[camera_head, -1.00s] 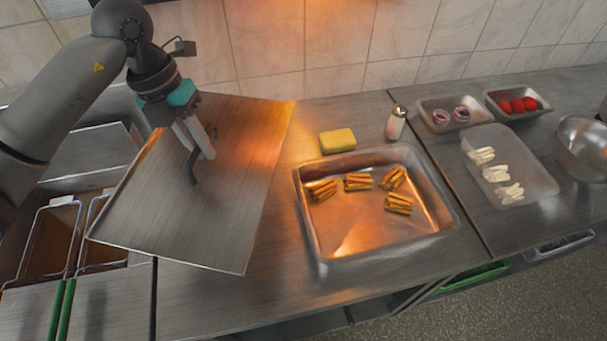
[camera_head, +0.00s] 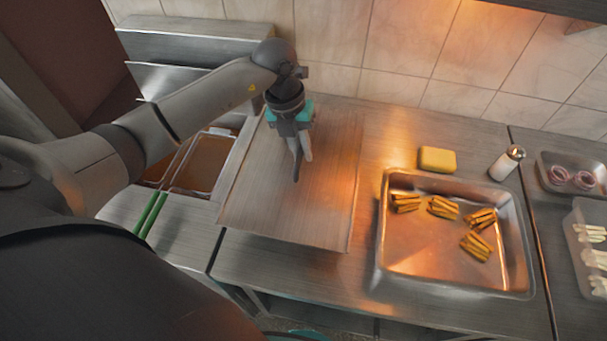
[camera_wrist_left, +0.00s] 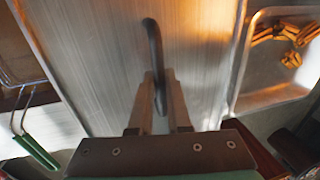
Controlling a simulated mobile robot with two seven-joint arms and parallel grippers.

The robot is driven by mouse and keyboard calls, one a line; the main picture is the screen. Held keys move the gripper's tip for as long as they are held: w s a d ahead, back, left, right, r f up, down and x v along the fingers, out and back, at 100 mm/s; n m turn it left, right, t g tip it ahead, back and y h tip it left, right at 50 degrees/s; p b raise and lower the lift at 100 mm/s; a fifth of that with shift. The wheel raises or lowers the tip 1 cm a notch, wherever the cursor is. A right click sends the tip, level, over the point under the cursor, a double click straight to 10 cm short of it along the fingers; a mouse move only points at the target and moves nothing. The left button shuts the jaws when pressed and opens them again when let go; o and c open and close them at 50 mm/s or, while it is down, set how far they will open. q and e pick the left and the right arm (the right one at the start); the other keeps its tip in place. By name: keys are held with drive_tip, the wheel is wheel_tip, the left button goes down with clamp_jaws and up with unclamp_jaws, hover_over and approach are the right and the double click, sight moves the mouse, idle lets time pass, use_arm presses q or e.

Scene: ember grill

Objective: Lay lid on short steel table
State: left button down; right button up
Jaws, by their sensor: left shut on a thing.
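The lid (camera_head: 315,205) is a flat brushed-steel sheet with a dark curved handle. My left gripper (camera_head: 301,160) is shut on its handle, above the middle of the lid. In the left wrist view the dark handle (camera_wrist_left: 152,45) runs between the two fingers of my left gripper (camera_wrist_left: 160,95). The lid lies over the left part of the short steel table (camera_head: 300,275), close to its surface; whether it touches the top I cannot tell. My right gripper is not in view.
A steel tray (camera_head: 385,255) with several bundles of fries stands right of the lid. A yellow sponge (camera_head: 437,160) and a shaker (camera_head: 506,163) stand behind it. Fryer baskets with green handles (camera_head: 150,214) are at the left. A tiled wall closes the back.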

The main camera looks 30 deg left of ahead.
use_arm(q)
wheel_tip(320, 180, down, 10)
drive_tip(key=shift+r+b, duration=0.1)
drive_tip(key=shift+b, duration=0.2)
drive_tip(key=c, duration=0.9)
unclamp_jaws()
drive_tip(key=shift+o, duration=0.2)
drive_tip(key=r, duration=0.4)
drive_tip(key=a+r, duration=0.1)
drive_tip(key=r, duration=0.2)
drive_tip(key=a+r, duration=0.1)
drive_tip(key=r, duration=0.3)
drive_tip(key=shift+s+a+r+p, duration=0.1)
drive_tip(key=shift+s+r+p, duration=0.2)
